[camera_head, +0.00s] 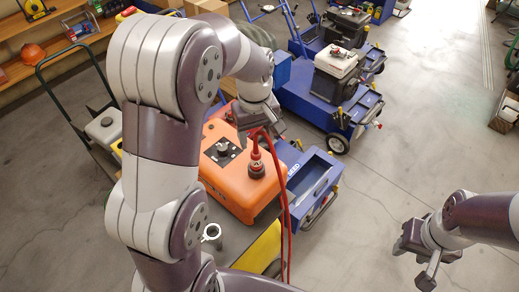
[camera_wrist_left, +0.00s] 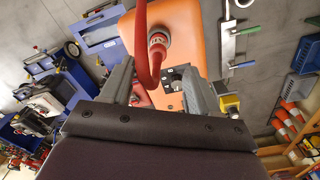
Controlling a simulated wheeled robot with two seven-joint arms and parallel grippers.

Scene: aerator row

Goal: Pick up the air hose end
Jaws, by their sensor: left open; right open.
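The red air hose (camera_head: 283,205) runs up the right side of an orange machine (camera_head: 225,185) and bends over to its end. The hose end, a red coupling (camera_head: 256,158), stands upright on top of the machine. In the left wrist view, the coupling (camera_wrist_left: 158,45) and hose (camera_wrist_left: 141,40) show beyond the fingers. My left gripper (camera_head: 262,122) is just above the coupling, open, with nothing held; its two fingers also show apart in the wrist view (camera_wrist_left: 160,88). My right gripper (camera_head: 420,258) is open and empty, over bare floor at the right.
Blue wheeled machines (camera_head: 325,95) stand behind the orange one. A green hand truck (camera_head: 75,60) is at the left, with wooden shelves (camera_head: 60,20) behind it. A grey cup-like part (camera_head: 212,235) is near the machine's front.

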